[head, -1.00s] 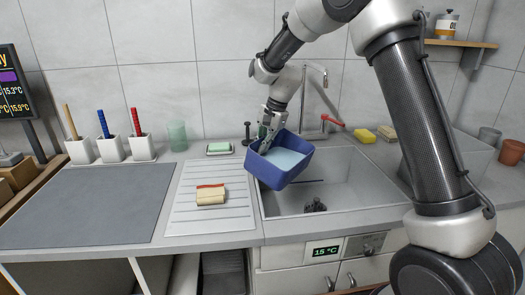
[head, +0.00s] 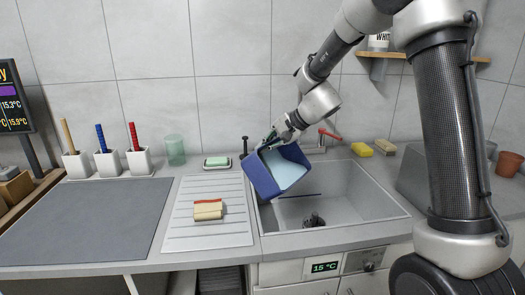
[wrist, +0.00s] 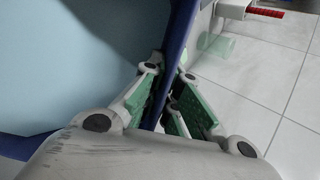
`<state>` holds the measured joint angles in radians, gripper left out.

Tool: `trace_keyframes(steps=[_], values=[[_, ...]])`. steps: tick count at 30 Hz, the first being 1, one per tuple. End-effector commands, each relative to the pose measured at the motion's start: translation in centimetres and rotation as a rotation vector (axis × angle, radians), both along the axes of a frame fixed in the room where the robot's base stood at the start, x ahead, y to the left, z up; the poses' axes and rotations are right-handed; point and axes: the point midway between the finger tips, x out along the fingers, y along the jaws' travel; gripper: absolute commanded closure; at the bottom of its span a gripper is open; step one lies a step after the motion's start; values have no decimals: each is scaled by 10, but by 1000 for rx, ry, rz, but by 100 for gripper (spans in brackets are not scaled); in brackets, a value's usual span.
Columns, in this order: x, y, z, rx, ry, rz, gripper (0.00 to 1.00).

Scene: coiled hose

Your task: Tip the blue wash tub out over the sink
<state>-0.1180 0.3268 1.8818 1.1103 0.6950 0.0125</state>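The blue wash tub (head: 262,178) is held in the air over the left part of the sink (head: 345,212). It is tilted steeply, with its open side facing right and toward me, and pale blue water (head: 287,172) shows inside. My gripper (head: 270,140) is at the tub's upper back rim. In the wrist view my gripper's green-padded fingers (wrist: 163,100) are on either side of the tub's wall, shut on it. The water (wrist: 70,60) fills the left of that view. No stream of falling water is visible.
A red-handled tap (head: 328,135) stands behind the sink. A yellow sponge (head: 362,150) and a brush (head: 385,146) lie at the back right.

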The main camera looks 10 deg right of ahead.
Motion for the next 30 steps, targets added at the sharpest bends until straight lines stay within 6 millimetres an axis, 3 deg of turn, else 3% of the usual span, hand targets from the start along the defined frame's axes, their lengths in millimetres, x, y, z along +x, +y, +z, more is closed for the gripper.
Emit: trace_keyframes(steps=[20, 30], values=[[-25, -28, 16, 279, -260, -5, 100], [-39, -43, 14, 395, -368, -4, 100]])
